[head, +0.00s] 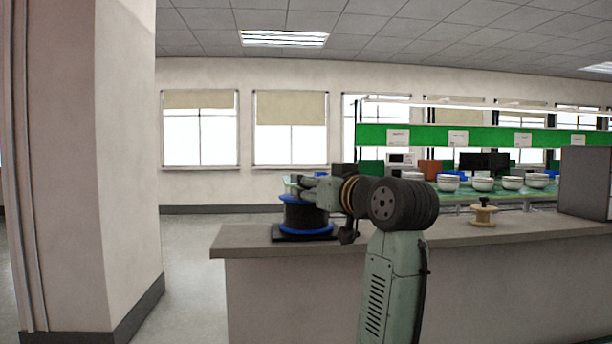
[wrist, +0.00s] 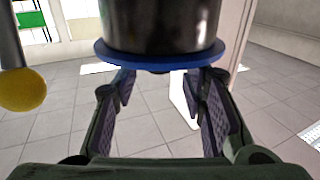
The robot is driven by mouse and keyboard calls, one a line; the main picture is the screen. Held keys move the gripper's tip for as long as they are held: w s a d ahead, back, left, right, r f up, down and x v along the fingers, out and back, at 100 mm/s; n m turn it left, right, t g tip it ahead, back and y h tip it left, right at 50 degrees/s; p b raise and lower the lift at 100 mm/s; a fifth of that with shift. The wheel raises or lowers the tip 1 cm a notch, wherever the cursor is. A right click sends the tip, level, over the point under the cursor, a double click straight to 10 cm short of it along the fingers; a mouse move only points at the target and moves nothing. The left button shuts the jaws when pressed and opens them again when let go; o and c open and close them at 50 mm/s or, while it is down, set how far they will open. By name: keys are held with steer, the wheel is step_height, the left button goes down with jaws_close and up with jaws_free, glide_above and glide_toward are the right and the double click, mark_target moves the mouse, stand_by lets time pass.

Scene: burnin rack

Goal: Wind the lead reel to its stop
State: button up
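The lead reel, a black drum with blue flanges (head: 305,215), stands upright on a dark base (head: 303,238) near the left end of the bench. In the wrist view the dark drum (wrist: 160,25) and one blue flange (wrist: 160,56) fill the top middle; this view appears upside down. A yellow ball knob (wrist: 22,90) on a grey post is at its left edge; I cannot tell what it joins. My gripper (wrist: 162,88) is open and empty, its fingertips by the flange. In the head view my gripper (head: 300,184) is at the reel's top, partly hiding it.
A grey bench top (head: 250,238) runs right. Behind are several white bowls (head: 483,184) and a green shelf rack (head: 440,136). A grey cabinet (head: 585,182) is at right; a pillar (head: 125,170) at left.

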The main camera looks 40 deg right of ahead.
steer(key=shift+w+d, duration=0.15)
steer(key=shift+w, duration=0.5)
steer(key=shift+w+d, duration=0.15)
steer(key=shift+w, duration=0.45)
steer(key=shift+c, duration=0.5)
jaws_close()
